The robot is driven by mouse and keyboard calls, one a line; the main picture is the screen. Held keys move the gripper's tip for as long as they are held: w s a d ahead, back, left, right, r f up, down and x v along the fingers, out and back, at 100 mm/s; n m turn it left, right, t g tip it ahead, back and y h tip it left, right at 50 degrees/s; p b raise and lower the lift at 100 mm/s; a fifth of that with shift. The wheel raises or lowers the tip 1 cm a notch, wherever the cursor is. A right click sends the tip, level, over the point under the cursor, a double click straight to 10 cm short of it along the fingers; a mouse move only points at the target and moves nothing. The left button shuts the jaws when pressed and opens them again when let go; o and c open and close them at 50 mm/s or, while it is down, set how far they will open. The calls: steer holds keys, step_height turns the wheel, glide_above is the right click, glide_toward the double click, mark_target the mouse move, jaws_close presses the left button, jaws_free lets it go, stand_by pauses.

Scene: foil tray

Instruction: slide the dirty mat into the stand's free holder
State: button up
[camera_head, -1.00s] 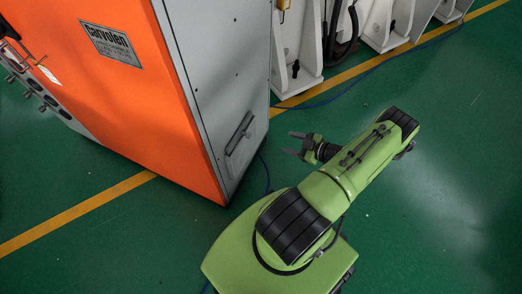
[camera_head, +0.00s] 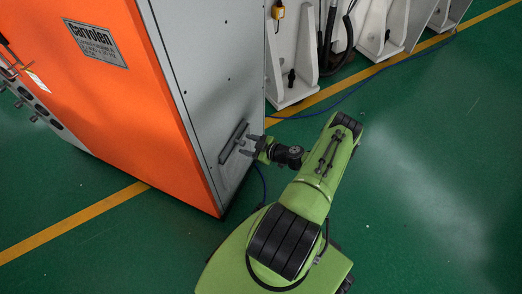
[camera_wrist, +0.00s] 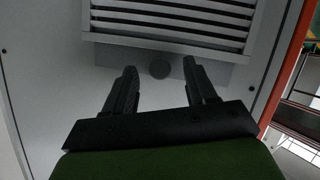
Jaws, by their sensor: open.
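No mat, stand or holder shows in either view. My gripper (camera_head: 246,145) is at the grey side of an orange and grey cabinet, pointing left toward a dark slot-like fitting on it. I cannot tell whether the fingertips touch the panel. In the wrist view my gripper (camera_wrist: 160,70) is open, its two dark fingers apart with nothing between them.
The orange cabinet front (camera_head: 120,110) and its grey side panel (camera_head: 205,65) stand close on the left. The wrist view shows a louvred vent (camera_wrist: 170,26). White brackets (camera_head: 292,60) line the back. Green floor (camera_head: 430,150) is clear on the right.

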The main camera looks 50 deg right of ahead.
steer(key=shift+w+a+f, duration=0.1)
steer(key=shift+w+f, duration=0.1)
steer(key=shift+w, duration=0.35)
jaws_close()
step_height(320, 180, up, 25)
steer(key=p, duration=1.8)
stand_by(0.8)
steer(key=shift+r, duration=0.1)
steer(key=s+d, duration=0.3)
steer(key=s, duration=0.6)
steer(key=shift+s+b, duration=0.35)
steer(key=shift+b, duration=0.1)
